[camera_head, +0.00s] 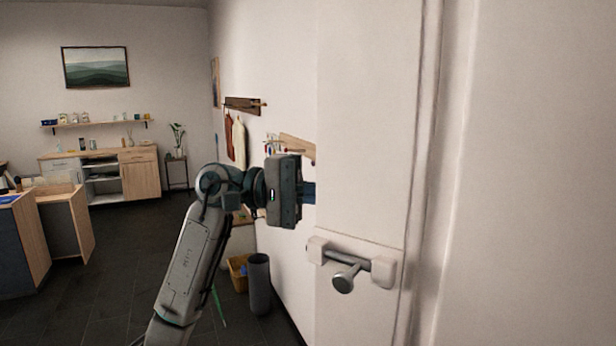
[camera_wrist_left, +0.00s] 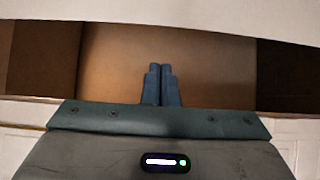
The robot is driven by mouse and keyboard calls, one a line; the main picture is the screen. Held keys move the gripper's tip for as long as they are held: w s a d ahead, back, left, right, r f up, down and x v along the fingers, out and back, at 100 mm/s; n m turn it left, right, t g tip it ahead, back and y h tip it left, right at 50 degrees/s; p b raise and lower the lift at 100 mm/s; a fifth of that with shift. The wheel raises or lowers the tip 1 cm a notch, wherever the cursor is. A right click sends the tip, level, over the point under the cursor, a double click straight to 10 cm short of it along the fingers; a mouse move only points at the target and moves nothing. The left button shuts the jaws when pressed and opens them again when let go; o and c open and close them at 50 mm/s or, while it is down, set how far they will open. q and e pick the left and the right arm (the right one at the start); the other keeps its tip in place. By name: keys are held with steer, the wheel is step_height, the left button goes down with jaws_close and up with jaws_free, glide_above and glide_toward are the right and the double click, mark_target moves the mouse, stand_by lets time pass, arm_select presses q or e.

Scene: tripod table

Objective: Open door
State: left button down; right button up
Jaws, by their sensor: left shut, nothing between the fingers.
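A white door (camera_head: 365,130) stands upright at the right of the head view. Its metal handle (camera_head: 350,260) has a bar between two pale mounts and a round-ended knob sticking out. My left gripper (camera_head: 309,192) is left of the door's left edge, above the handle and apart from it. The edge of the door panel hides its fingertips in the head view. In the left wrist view the blue fingers (camera_wrist_left: 162,85) are shut together and empty, in front of a brown surface. The handle is not recognisable in that view. My right gripper is not in view.
A grey cylindrical bin (camera_head: 260,284) and a yellow basket (camera_head: 238,272) stand on the dark floor by the wall. A coat rack (camera_head: 243,104) hangs above. A wooden cabinet (camera_head: 140,172) and a desk (camera_head: 70,225) are at the left. Floor between them is clear.

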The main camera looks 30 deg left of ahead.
mark_target(322, 204)
arm_select(q)
steer(key=s+p, duration=0.2)
steer(key=s, duration=0.1)
steer(key=shift+s+d, duration=0.1)
steer(key=shift+s, duration=0.3)
stand_by(0.3)
